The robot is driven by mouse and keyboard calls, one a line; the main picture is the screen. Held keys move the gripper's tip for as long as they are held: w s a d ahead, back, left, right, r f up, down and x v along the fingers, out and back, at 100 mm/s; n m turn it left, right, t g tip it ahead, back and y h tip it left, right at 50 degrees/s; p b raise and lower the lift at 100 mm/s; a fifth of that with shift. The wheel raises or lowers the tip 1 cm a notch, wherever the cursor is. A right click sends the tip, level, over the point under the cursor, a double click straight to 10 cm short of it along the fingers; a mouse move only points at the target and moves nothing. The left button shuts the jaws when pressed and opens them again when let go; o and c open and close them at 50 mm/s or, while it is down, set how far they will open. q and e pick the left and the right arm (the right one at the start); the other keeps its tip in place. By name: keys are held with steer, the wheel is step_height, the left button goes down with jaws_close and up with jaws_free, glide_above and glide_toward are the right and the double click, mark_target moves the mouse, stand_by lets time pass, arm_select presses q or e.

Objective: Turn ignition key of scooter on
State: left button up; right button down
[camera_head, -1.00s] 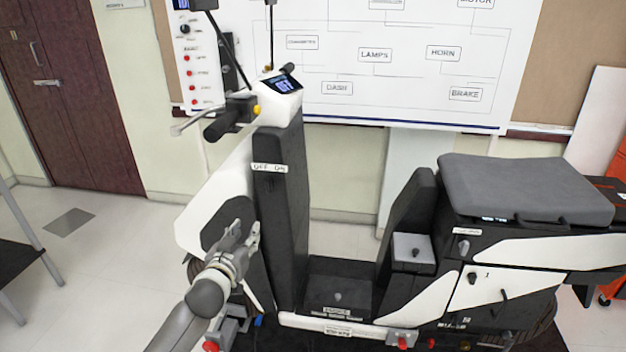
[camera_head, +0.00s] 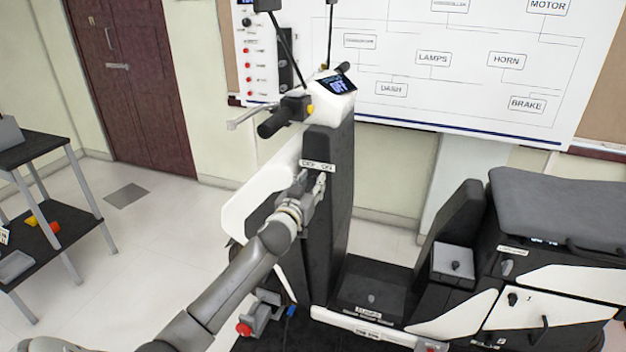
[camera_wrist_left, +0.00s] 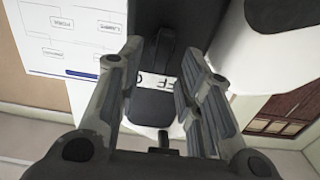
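The scooter's black front column (camera_head: 336,210) stands upright at the middle of the head view. A white OFF/ON label (camera_head: 318,165) is on its face. My left gripper (camera_head: 312,180) is just below the label, its fingers pointing at the column. In the left wrist view its two fingers (camera_wrist_left: 162,42) are spread apart, with part of the label (camera_wrist_left: 158,83) showing between them. The ignition key cannot be made out clearly; a dark upright shape (camera_wrist_left: 164,50) stands between the fingertips, and I cannot tell whether it is the key. My right gripper is not in view.
The handlebar grip (camera_head: 275,124) and lit dash (camera_head: 337,84) are above my left gripper. The seat (camera_head: 560,215) is at the right, the wiring board (camera_head: 450,90) behind. A dark shelf (camera_head: 40,235) stands at the left, with clear floor between.

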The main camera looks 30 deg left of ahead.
arm_select(q)
steer(key=shift+x, duration=0.75)
jaws_close()
steer(key=shift+d+m, duration=0.1)
steer(key=shift+m, duration=0.3)
steer(key=m, duration=0.7)
steer(key=d+m+p, duration=0.1)
steer(key=m, duration=0.3)
steer(key=shift+w+f, duration=0.15)
steer(key=shift+f, duration=0.25)
